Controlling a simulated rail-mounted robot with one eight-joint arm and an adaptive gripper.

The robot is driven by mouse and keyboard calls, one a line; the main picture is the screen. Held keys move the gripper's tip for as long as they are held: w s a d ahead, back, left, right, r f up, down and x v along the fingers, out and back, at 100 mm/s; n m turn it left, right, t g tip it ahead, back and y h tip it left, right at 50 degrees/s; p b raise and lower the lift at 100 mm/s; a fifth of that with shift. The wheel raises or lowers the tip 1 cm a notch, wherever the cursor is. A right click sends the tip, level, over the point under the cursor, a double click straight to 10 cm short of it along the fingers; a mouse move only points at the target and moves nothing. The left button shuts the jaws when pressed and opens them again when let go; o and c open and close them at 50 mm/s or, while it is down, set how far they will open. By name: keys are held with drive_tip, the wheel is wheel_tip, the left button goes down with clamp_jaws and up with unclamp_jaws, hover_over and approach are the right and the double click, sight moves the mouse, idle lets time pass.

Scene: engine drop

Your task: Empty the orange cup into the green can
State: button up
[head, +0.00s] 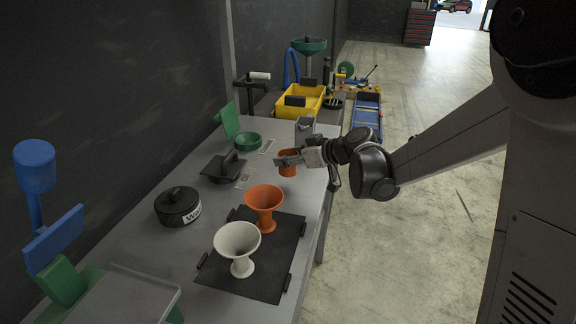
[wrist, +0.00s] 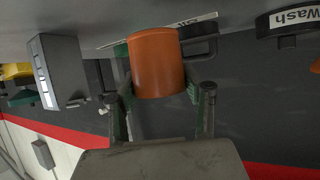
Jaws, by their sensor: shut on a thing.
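The orange cup (head: 288,168) is between the fingers of my gripper (head: 290,160), near the table's right edge, and looks roughly upright. My gripper is shut on it. The wrist view also shows the orange cup (wrist: 157,62) between the two fingers (wrist: 165,90); its contents are hidden. A round, open green container (head: 247,141), the only one on the table that could be the green can, stands to the left of the cup and a little farther back. They are apart. In the wrist view, a bit of green shows behind the cup.
An orange funnel-shaped goblet (head: 264,204) and a white one (head: 238,243) stand on a black tray (head: 270,268) in front. A black lidded pot (head: 178,204) and a dark pan (head: 222,168) are at left. A grey box (head: 305,127) stands close behind my gripper.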

drive_tip(key=s+a+r+p, duration=0.1)
drive_tip(key=s+a+r, duration=0.5)
drive_tip(key=s+a, duration=0.1)
drive_tip(key=shift+s+a+r, duration=0.4)
drive_tip(key=shift+a, duration=0.4)
drive_tip(key=o, duration=0.5)
drive_tip(key=c, duration=0.5)
